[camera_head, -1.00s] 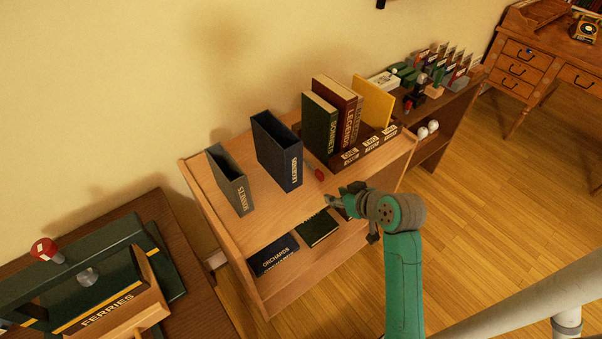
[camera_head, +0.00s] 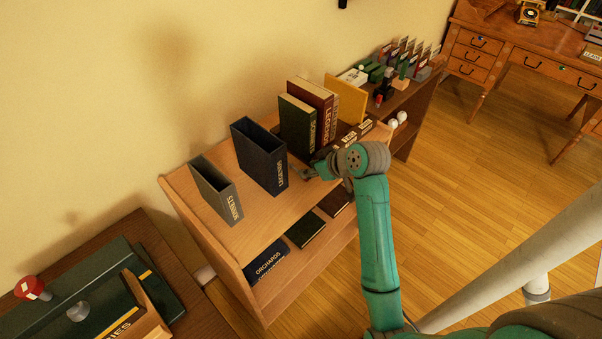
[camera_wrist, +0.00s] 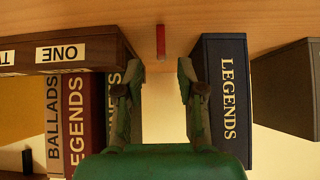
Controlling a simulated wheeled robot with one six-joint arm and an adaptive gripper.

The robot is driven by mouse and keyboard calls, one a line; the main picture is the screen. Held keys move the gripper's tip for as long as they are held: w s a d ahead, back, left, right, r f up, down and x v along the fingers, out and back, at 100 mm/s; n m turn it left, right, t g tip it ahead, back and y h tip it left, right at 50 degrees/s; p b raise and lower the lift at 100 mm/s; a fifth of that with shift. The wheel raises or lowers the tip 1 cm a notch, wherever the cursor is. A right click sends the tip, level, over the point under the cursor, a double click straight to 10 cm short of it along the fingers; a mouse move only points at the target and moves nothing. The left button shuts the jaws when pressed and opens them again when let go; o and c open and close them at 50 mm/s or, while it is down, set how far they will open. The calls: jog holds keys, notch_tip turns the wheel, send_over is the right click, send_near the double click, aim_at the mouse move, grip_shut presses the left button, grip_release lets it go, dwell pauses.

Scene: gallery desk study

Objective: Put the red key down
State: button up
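The red key (camera_wrist: 160,42) shows in the wrist view as a small red bar against the wooden shelf top, ahead of my fingertips and roughly centred between them. My gripper (camera_wrist: 159,80) is open, with a clear gap between its fingers, and the key is not held. In the head view my gripper (camera_head: 303,173) is low over the shelf top (camera_head: 262,209), just right of the dark blue LEGENDS box (camera_head: 264,166). The key is not visible in the head view, where my gripper seems to cover it.
A grey box (camera_head: 216,192) stands left of the blue one. Upright books (camera_head: 297,124) and a block with ONE and TWO labels (camera_wrist: 62,54) flank my gripper's other side. Books lie on the lower shelf (camera_head: 306,229). A side table (camera_head: 178,258) stands at left, a desk (camera_head: 520,55) back right.

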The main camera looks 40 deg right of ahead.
aim_at(297, 170)
jog(key=x, duration=0.5)
jog(key=shift+w, duration=0.1)
grip_shut()
